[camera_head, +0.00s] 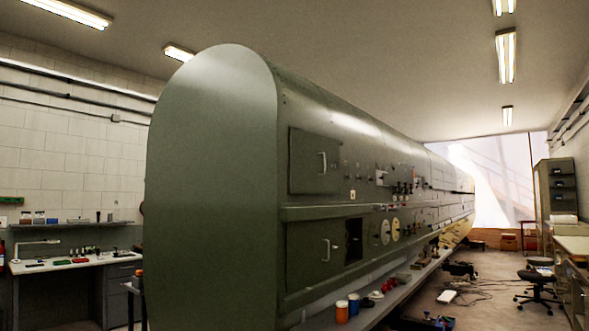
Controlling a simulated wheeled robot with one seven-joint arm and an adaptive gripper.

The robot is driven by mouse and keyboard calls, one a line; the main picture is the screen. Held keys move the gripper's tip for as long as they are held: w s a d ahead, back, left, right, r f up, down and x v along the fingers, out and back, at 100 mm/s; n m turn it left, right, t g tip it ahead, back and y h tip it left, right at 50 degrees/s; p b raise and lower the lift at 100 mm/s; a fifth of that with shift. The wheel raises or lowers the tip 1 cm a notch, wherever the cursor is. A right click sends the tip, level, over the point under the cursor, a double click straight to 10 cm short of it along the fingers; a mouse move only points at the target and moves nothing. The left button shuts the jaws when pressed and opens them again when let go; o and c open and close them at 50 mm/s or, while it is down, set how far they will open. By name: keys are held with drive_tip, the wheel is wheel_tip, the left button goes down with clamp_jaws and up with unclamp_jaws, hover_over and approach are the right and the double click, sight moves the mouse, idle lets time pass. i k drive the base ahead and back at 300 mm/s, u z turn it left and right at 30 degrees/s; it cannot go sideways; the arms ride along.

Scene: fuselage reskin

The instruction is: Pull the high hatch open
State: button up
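The long green fuselage (210,190) fills the middle of the head view, its rounded end facing me. On its right side the high hatch (306,161) is a square green panel, lying flush or nearly so in its frame. A pale vertical handle (322,163) is near the hatch's right edge. A lower hatch (306,254) with a similar handle (326,250) sits beneath it, below a ledge. My gripper is not in view.
A shelf (390,299) with an orange jar (341,311) and other small items runs along the fuselage's lower side. A workbench (70,264) stands at left. An office chair (538,288) and cables are on the floor at right. Some floor there is clear.

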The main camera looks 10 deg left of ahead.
sight(312, 156)
drive_tip(key=u, duration=0.85)
drive_tip(key=i, duration=1.2)
drive_tip(key=z, duration=0.1)
